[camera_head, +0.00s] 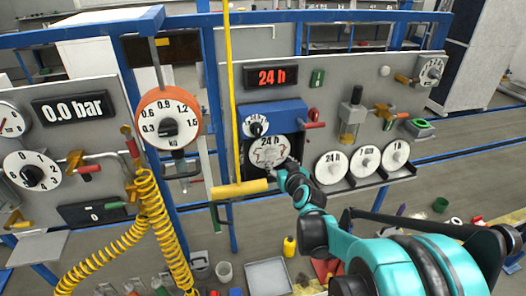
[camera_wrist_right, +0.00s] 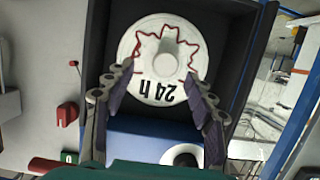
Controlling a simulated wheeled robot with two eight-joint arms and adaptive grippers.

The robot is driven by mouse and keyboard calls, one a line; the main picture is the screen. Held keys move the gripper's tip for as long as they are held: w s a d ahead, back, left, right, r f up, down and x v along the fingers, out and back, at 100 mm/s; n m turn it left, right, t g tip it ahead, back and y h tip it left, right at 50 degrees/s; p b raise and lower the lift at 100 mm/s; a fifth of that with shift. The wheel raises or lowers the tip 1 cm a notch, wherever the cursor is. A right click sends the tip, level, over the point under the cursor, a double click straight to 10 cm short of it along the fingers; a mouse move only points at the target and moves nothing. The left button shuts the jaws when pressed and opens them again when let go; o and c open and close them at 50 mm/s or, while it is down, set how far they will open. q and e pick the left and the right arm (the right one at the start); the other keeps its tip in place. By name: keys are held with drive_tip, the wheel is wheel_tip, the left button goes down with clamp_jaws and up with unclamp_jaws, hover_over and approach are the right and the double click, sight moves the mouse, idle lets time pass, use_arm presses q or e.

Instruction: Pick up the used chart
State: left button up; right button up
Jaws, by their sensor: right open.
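The used chart (camera_head: 268,150) is a white disc marked 24 h with a red trace line, mounted in the dark recorder box on the panel. In the right wrist view the used chart (camera_wrist_right: 143,72) appears upside down, with a white knob at its centre. My right gripper (camera_head: 289,167) is at the chart's lower right in the head view. In the wrist view the right gripper (camera_wrist_right: 158,75) is open, its two fingers either side of the chart's lower part. Contact cannot be told. My left gripper is not in view.
Three white discs, including one marked 24 h (camera_head: 332,167), stand on a ledge right of the recorder. A yellow pole (camera_head: 230,90) with a yellow crossbar hangs left of it. A red 24 h display (camera_head: 271,77) is above. A grey tray (camera_head: 268,276) lies below.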

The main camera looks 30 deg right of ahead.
sight(273, 160)
drive_tip(key=x, duration=0.4)
drive_tip(key=a+f+b+x, duration=0.1)
drive_tip(key=x, duration=0.1)
drive_tip(key=shift+w+d+f, duration=0.15)
drive_tip(key=shift+w, duration=0.1)
drive_tip(key=shift+s, duration=0.1)
drive_tip(key=shift+c, duration=0.6)
clamp_jaws()
